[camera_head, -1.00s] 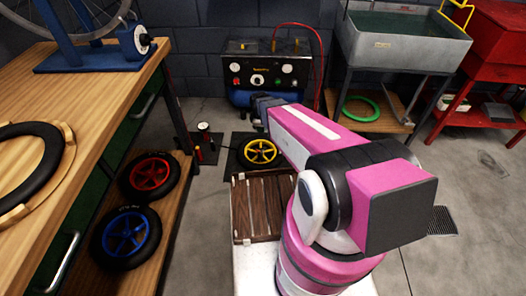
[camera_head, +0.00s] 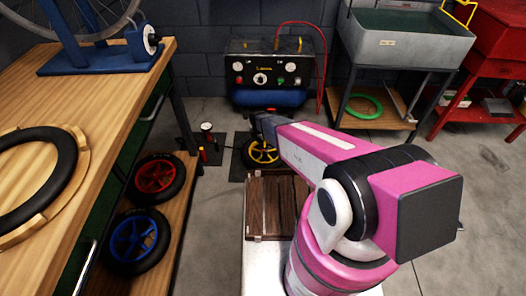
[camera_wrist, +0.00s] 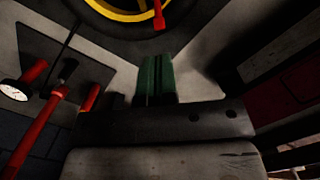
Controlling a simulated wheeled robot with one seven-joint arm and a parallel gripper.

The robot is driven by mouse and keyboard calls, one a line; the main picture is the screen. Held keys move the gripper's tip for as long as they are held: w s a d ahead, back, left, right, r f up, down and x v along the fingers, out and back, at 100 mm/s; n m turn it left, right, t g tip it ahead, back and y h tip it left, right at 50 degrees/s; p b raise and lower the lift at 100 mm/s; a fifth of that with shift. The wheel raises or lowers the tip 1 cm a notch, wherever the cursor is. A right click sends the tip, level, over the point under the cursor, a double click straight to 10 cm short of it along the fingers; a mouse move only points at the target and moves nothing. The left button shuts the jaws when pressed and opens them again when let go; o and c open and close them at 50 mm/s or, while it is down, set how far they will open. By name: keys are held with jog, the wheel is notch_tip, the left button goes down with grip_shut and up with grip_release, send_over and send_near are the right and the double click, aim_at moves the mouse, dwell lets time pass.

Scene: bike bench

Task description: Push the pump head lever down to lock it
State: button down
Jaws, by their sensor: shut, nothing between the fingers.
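A small red piece (camera_wrist: 158,16), which looks like the pump head lever, points down over the yellow wheel rim (camera_wrist: 122,10) at the top of the wrist view. My gripper (camera_wrist: 156,62) shows green fingers closed together with nothing between them. Its tips appear below the red piece in the picture, with a gap between. In the head view my arm's end partly covers the yellow wheel (camera_head: 263,158), and the lever cannot be made out there. The floor pump (camera_head: 203,140) stands left of the wheel; its gauge (camera_wrist: 14,91) and red parts show in the wrist view.
A compressor (camera_head: 268,72) stands behind the yellow wheel. The wooden workbench (camera_head: 105,100) is at left, with red (camera_head: 157,176) and blue (camera_head: 133,240) wheels on its lower shelf. A wash basin (camera_head: 405,40) on a stand is at back right. Floor at right is clear.

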jog(key=shift+f, duration=0.1)
jog(key=shift+w+d+f, duration=0.15)
jog(key=shift+f, duration=1.55)
jog(key=shift+w+d+f, duration=0.1)
jog(key=shift+f, duration=1.55)
notch_tip(320, 180, down, 2)
jog(key=shift+s+a+r, duration=0.3)
jog(key=shift+s+a, duration=0.25)
jog(key=shift+s+a+r, duration=0.3)
jog(key=shift+s+a, duration=0.2)
